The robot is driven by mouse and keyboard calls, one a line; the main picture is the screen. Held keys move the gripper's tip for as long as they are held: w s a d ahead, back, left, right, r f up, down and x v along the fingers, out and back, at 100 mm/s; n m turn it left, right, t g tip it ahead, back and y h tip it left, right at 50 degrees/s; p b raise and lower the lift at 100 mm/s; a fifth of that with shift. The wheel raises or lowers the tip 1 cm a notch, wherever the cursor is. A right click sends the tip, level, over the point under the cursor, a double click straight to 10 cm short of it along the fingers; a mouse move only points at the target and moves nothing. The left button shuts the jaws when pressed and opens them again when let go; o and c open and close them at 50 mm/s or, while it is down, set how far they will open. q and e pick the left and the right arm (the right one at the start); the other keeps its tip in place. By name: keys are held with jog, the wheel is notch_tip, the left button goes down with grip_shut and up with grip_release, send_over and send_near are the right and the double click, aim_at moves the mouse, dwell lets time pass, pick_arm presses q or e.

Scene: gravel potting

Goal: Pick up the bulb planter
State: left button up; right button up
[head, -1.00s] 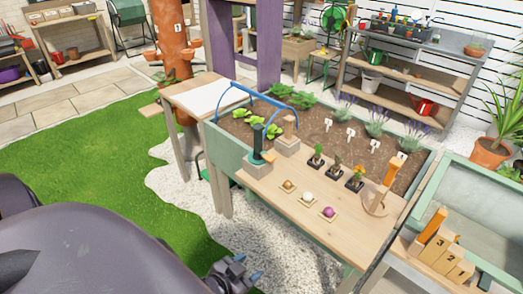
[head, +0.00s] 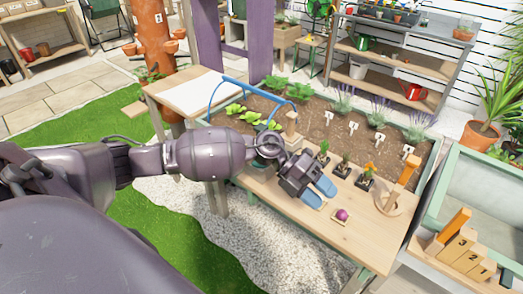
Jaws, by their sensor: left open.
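My right gripper is not in view.
Seedlings in small black pots (head: 343,170) and a purple bulb (head: 341,214) are close to the gripper. An orange-handled wooden piece with a ring (head: 389,200) stands at the table's right. A blue hoop (head: 222,84) arches over the bed. The table's front right is clear.

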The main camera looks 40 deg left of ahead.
pick_arm(q)
jog(key=w+a+r+m+y, duration=0.25)
jog(key=w+a+y, duration=0.4)
jog(key=a, duration=0.45)
notch_tip(320, 180, up, 8)
jog(key=y, duration=0.7)
send_over(262, 127)
jog(key=shift+d+f+n+h, duration=0.2)
jog(key=shift+n+h, duration=0.05)
jog(key=shift+n, duration=0.1)
jog(key=shift+a, duration=0.2)
jog(key=shift+f, duration=0.35)
notch_tip(262, 127, down, 4)
jog(key=shift+r+b, duration=0.15)
jog(key=shift+b, duration=0.3)
jog(key=shift+w+a+f+b, duration=0.1)
jog(key=shift+w+f+b, duration=0.1)
jog(key=shift+f, duration=1.35)
jog(key=shift+w+a+f+b, duration=0.1)
jog(key=shift+f+b, duration=0.1)
jog(key=shift+f, duration=1.35)
jog(key=shift+d+r, duration=0.1)
jog(key=c, duration=0.6)
jog(key=shift+c, duration=0.8)
